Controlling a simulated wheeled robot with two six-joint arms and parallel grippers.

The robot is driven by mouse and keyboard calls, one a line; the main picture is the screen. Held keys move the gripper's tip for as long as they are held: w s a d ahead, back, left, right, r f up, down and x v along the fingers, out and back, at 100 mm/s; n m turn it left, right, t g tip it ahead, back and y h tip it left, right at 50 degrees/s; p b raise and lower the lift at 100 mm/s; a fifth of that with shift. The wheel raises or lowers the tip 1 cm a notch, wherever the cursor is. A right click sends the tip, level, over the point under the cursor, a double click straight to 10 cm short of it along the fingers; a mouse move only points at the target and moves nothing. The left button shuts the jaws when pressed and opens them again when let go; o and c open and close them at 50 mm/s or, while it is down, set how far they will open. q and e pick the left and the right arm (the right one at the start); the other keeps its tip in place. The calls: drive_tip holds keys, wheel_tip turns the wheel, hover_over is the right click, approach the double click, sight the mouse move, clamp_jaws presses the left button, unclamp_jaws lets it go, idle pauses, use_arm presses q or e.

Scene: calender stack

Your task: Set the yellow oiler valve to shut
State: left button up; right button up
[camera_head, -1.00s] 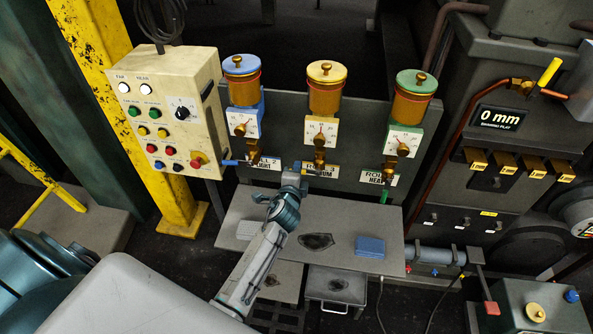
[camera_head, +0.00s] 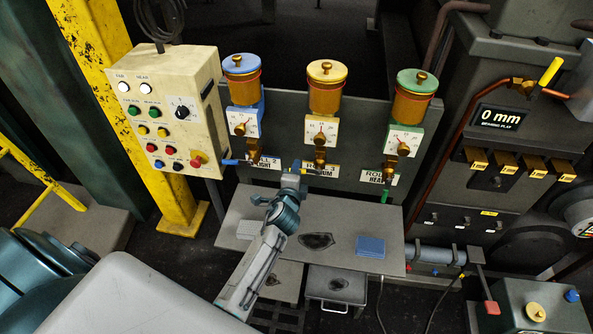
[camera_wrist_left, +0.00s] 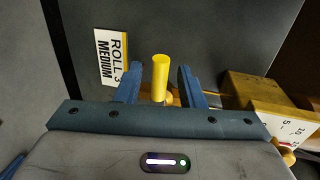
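The yellow oiler (camera_head: 326,95) is the middle of three on the grey panel, with a yellow lid, amber cup and white dial (camera_head: 322,131). Its brass valve (camera_head: 319,156) sits below the dial, above the "ROLL 3 MEDIUM" label. My left gripper (camera_head: 298,168) is at the lower left of this valve and hides most of its lever in the head view. In the left wrist view, the yellow lever handle (camera_wrist_left: 160,82) stands between the blue fingers of my left gripper (camera_wrist_left: 160,68). The fingers are open, with a gap on each side. My right gripper is not in view.
The blue oiler (camera_head: 242,85) on the left has its lever pointing left. The green oiler (camera_head: 413,95) on the right has its lever pointing down. A cream control box (camera_head: 165,115) stands left.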

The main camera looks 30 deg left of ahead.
use_arm(q)
drive_tip(key=b+v, duration=0.1)
drive_tip(key=v, duration=0.8)
drive_tip(key=shift+s, duration=0.25)
drive_tip(key=shift+r, duration=0.1)
drive_tip(key=s+f+n+g+h, duration=0.15)
drive_tip(key=s+n+g, duration=0.5)
drive_tip(key=s, duration=0.75)
drive_tip(key=s+f+n+g+h, duration=0.15)
drive_tip(key=s+n+g, duration=0.45)
drive_tip(key=s, duration=0.8)
drive_tip(key=a+f+n+b, duration=0.1)
drive_tip(key=a+f+n, duration=0.15)
drive_tip(key=f, duration=2.75)
drive_tip(key=s+a+f+g+b, duration=0.1)
drive_tip(key=s+a+f, duration=0.1)
drive_tip(key=s+f, duration=1.6)
wheel_tip(320, 180, down, 4)
drive_tip(key=shift+r+m+h, duration=0.15)
drive_tip(key=shift+m+h, duration=0.15)
drive_tip(key=shift+m, duration=0.1)
